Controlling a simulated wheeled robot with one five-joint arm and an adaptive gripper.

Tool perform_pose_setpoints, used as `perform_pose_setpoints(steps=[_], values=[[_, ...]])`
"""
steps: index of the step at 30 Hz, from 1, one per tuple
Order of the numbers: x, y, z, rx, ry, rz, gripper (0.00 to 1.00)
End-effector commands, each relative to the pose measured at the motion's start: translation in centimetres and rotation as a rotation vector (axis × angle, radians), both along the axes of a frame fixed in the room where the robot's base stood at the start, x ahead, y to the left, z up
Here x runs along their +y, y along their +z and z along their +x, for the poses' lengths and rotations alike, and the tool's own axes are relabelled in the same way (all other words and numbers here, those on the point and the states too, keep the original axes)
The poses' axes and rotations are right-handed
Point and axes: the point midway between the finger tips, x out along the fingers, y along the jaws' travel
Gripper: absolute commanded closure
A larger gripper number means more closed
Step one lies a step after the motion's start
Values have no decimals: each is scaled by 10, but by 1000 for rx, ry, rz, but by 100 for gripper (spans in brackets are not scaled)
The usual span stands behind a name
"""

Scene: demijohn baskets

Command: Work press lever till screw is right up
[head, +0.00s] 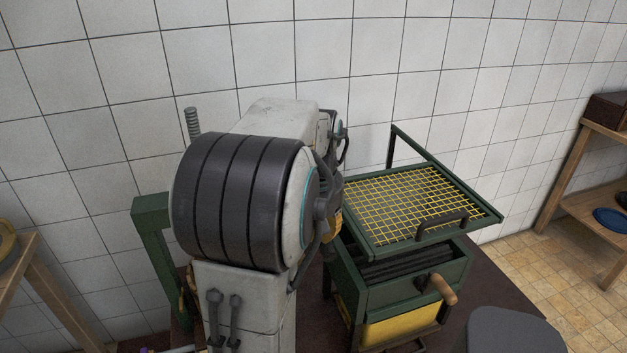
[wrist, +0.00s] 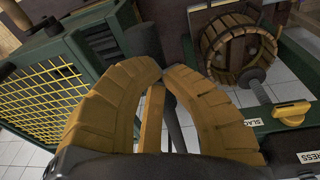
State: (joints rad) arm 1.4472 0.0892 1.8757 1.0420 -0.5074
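In the wrist view my gripper (wrist: 164,72) has its two brown-yellow fingers bowed inward with the tips nearly together. A dark round bar, the press lever (wrist: 143,40), comes out at the fingertips; its contact with the pads is partly hidden. The wooden-slatted press basket (wrist: 240,45) stands at the upper right, with the grey screw (wrist: 258,88) beside it. A yellow selector knob (wrist: 291,113) sits between labels reading SLACK and PRESS. In the head view the threaded screw top (head: 192,122) and green press frame (head: 150,215) show behind my arm; gripper and lever are hidden there.
A green machine with a yellow mesh top (head: 420,200) and a wooden-handled crank (head: 443,289) stands right of my arm; its mesh also shows at left in the wrist view (wrist: 45,95). A wooden shelf (head: 575,190) is at far right. A tiled wall closes the back.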

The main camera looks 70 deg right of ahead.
Motion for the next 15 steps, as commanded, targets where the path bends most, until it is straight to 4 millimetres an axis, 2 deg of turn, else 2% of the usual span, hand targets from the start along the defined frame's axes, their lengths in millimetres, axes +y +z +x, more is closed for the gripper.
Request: perform_pose_setpoints(steps=[1,4,15], values=[[0,-10,0,0,-1,4,100],[0,-17,0,0,-1,2,100],[-1,-23,1,0,-1,1,100]])
